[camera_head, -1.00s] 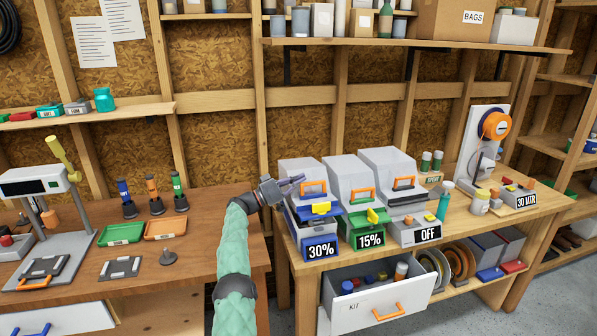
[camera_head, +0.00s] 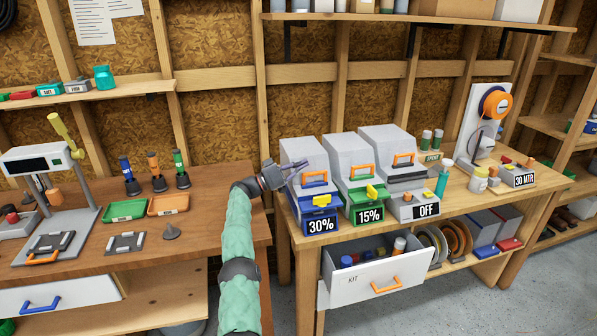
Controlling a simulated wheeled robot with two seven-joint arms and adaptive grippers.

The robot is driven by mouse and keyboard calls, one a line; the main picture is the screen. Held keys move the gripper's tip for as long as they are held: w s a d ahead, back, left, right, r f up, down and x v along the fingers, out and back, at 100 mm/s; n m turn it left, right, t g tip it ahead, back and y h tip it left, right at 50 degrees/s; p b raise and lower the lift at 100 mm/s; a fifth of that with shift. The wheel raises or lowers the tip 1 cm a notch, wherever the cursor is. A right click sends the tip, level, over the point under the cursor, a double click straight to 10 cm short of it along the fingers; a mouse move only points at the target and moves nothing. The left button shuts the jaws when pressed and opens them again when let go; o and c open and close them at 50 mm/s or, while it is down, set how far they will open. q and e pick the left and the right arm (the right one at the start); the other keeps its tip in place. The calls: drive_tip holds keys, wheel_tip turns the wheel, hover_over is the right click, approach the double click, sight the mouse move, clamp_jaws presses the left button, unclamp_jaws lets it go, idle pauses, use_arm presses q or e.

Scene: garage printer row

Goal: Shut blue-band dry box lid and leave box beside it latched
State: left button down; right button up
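The blue-band dry box (camera_head: 300,152) stands at the left end of the right-hand bench, labelled 30%. Its grey lid, with an orange handle (camera_head: 314,181), looks down on the blue band (camera_head: 318,211). A yellow latch (camera_head: 322,199) is at its front; whether it is fastened is not clear. The green-band dry box (camera_head: 346,160), labelled 15%, stands beside it on the right with its own yellow latch (camera_head: 372,191). My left gripper (camera_head: 298,165) is in front of the blue-band box's upper left part. Its finger gap and any contact are unclear. My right gripper is not in view.
A third grey box (camera_head: 385,142) marked OFF stands right of the green-band one. An open KIT drawer (camera_head: 376,282) juts out below the bench. A wooden shelf (camera_head: 420,22) runs above. The left bench holds trays (camera_head: 125,210) and a scale-like stand (camera_head: 45,161).

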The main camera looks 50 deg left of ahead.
use_arm(q)
drive_tip(key=r+v, duration=0.1)
drive_tip(key=v, duration=0.8)
drive_tip(key=shift+s+a+r, duration=0.3)
drive_tip(key=shift+s+a, duration=0.05)
drive_tip(key=shift+s, duration=0.1)
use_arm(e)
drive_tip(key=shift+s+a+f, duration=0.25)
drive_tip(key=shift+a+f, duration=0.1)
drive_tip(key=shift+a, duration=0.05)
